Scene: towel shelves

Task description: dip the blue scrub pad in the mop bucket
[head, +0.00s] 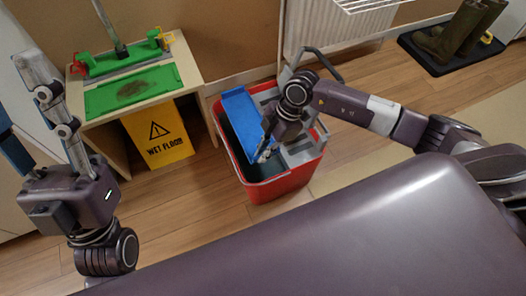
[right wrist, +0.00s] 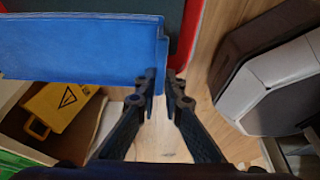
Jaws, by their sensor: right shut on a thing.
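The blue scrub pad (head: 240,117) is a flat blue slab. My right gripper (head: 264,153) is shut on its edge, and the pad also fills the upper left of the right wrist view (right wrist: 85,48), one edge between the fingers (right wrist: 163,84). The red mop bucket (head: 287,185) stands on the floor with a grey wringer part (head: 304,150) on its right side. The pad shows over the bucket's left opening; its exact height against the rim is hard to tell. My left gripper (head: 22,95) is at the far left, fingers apart and empty.
A low wooden table (head: 188,70) holds a green board (head: 131,90) with a dark stain. A yellow wet-floor sign (head: 158,137) leans under it. A radiator (head: 325,25) is behind the bucket. Boots (head: 459,32) stand on a dark mat at the back right.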

